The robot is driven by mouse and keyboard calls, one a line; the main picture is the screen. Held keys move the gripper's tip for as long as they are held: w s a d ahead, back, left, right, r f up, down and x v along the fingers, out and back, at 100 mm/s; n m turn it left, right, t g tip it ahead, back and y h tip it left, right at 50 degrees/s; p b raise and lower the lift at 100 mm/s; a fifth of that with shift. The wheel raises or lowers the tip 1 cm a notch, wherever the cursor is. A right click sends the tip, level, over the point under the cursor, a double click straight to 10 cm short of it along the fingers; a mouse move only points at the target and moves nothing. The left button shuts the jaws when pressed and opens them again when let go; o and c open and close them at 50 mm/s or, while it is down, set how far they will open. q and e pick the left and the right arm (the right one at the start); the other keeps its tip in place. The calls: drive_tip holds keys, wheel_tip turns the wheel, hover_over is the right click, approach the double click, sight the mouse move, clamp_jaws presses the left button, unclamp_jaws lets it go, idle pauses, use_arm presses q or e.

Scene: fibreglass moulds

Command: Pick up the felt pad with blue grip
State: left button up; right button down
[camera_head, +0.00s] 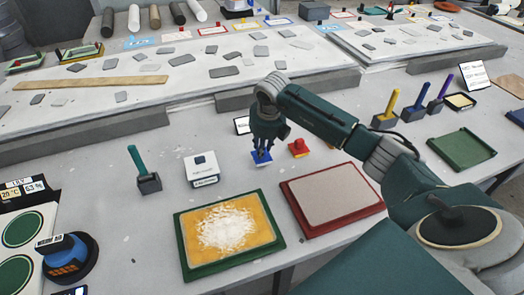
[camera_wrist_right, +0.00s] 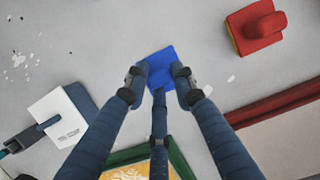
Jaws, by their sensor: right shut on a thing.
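The felt pad with blue grip (camera_head: 261,157) is under my right gripper (camera_head: 264,148) in the head view, on or just above the grey table; I cannot tell if it touches. In the right wrist view the blue pad (camera_wrist_right: 161,62) sits between the fingertips of my right gripper (camera_wrist_right: 160,82), which is shut on it. The fingers hide part of its grip. My left gripper is not in view.
A red-gripped pad (camera_head: 298,148) stands close to the right. A white block (camera_head: 201,170) is to the left. A green-rimmed tray (camera_head: 181,240) with white powder and a red-rimmed tray (camera_head: 296,212) lie in front. A raised slab (camera_head: 80,133) is behind.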

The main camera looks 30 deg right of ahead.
wheel_tip(320, 180, up, 19)
drive_tip(key=b, duration=0.3)
drive_tip(key=shift+r, duration=0.15)
